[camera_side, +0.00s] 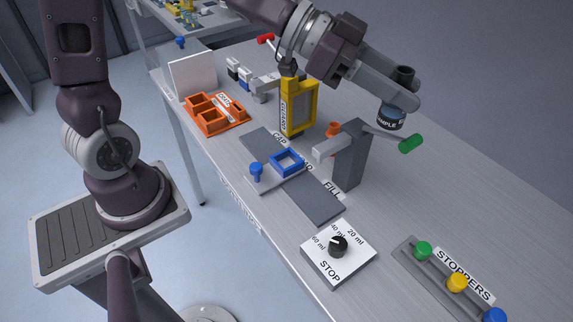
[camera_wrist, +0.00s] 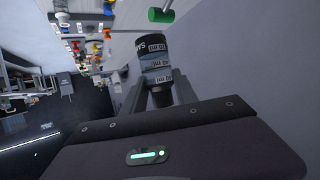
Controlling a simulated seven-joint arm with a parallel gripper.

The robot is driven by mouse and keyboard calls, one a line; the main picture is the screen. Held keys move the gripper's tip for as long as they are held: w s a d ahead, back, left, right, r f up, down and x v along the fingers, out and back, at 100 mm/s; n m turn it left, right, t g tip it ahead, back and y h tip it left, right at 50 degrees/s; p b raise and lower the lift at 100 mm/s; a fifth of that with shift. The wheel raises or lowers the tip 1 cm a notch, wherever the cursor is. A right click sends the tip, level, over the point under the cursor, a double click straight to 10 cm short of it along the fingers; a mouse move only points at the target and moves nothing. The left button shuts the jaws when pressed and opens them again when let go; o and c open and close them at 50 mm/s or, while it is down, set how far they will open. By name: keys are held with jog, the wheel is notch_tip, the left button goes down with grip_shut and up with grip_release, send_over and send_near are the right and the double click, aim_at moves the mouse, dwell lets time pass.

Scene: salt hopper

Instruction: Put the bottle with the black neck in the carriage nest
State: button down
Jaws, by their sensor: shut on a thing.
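My gripper (camera_side: 396,103) is raised above the bench at the right, higher than the grey hopper post. It is shut on a dark bottle (camera_side: 389,119), whose label reads in part "SAMPLE". In the wrist view the bottle (camera_wrist: 152,48) points away from the palm, its dark narrow end between my fingers (camera_wrist: 160,96). The bottle hangs in the air; its contents cannot be told. The carriage nest is a square blue frame (camera_side: 287,162) on the grey rail, left of the hopper post. It looks empty. A blue knob (camera_side: 256,171) stands on the carriage's near side.
The grey hopper post (camera_side: 349,158) has a lever with a green handle (camera_side: 410,143) just below the bottle. A yellow stand (camera_side: 299,106) rises behind the nest. An orange tray (camera_side: 214,114), a dial box (camera_side: 338,253) and a stopper rack (camera_side: 438,272) occupy the bench.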

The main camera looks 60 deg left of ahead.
jog(key=a+n+t, duration=0.1)
jog(key=a, duration=0.9)
jog(key=n+t+y, duration=0.2)
send_over(287, 166)
notch_tip(287, 166, down, 5)
notch_tip(287, 166, down, 19)
jog(key=shift+r, duration=0.15)
jog(key=c, duration=1)
grip_release()
jog(key=shift+o, duration=0.2)
